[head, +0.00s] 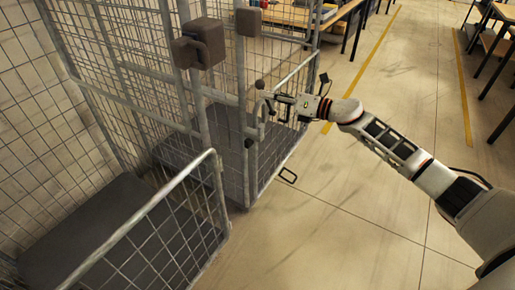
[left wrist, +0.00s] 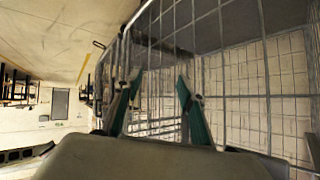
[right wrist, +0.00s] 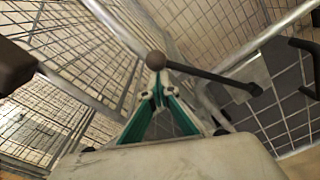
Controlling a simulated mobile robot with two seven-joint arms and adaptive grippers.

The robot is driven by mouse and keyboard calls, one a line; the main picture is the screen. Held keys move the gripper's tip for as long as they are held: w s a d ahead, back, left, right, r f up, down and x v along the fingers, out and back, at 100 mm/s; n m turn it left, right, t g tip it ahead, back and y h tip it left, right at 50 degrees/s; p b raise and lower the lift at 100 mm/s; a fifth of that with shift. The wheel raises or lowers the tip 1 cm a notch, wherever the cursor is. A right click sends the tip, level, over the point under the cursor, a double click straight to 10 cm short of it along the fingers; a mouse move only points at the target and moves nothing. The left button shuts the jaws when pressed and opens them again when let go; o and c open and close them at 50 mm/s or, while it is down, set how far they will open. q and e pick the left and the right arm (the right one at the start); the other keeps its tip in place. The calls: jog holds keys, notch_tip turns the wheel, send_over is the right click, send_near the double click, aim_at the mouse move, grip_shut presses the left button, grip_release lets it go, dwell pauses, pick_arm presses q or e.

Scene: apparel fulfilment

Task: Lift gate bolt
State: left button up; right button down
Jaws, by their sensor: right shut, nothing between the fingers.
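The gate bolt (right wrist: 205,74) shows in the right wrist view as a dark rod with a round knob at its left end. Its knob (head: 260,84) shows small in the head view, at the post of a wire cage gate (head: 284,112). My right gripper (head: 269,98) is at that post, just beside the knob. In the right wrist view my right gripper (right wrist: 157,84) is shut and empty, its tips right below the knob; whether they touch it I cannot tell. My left gripper (left wrist: 155,88) is open and empty in front of wire mesh, and is outside the head view.
Tall wire roll cages fill the left side, with dark padded blocks (head: 203,43) on their posts. A lower mesh gate (head: 165,215) stands in front. Tables (head: 350,12) stand at the back. The floor (head: 330,200) to the right is clear apart from my arm.

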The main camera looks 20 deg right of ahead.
jog(key=shift+w+d+r+m, duration=0.5)
jog(key=shift+w+d+m, duration=0.1)
jog(key=shift+d, duration=0.1)
jog(key=shift+w+d+r+m, duration=0.5)
jog(key=shift+d+m, duration=0.1)
jog(key=shift+d, duration=0.1)
